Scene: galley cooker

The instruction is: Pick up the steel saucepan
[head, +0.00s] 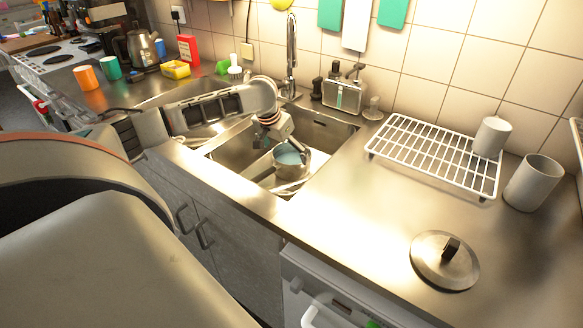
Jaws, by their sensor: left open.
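The steel saucepan (290,174) sits in the sink basin (233,152), with something bluish showing inside it. My left arm reaches in from the left over the sink. My left gripper (291,149) points down at the saucepan's upper rim. It is open; whether a finger touches the pan is too small to tell. The gripper hides part of the saucepan's far side, and I cannot make out its handle clearly. A round steel lid (430,268) with a dark knob lies on the counter at right. My right gripper is not in view.
A white wire rack (420,152) with a cup (491,138) stands right of the sink, beside another cup (533,184). The tap (291,55) rises behind the basin. A kettle (141,50) and mugs stand at back left.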

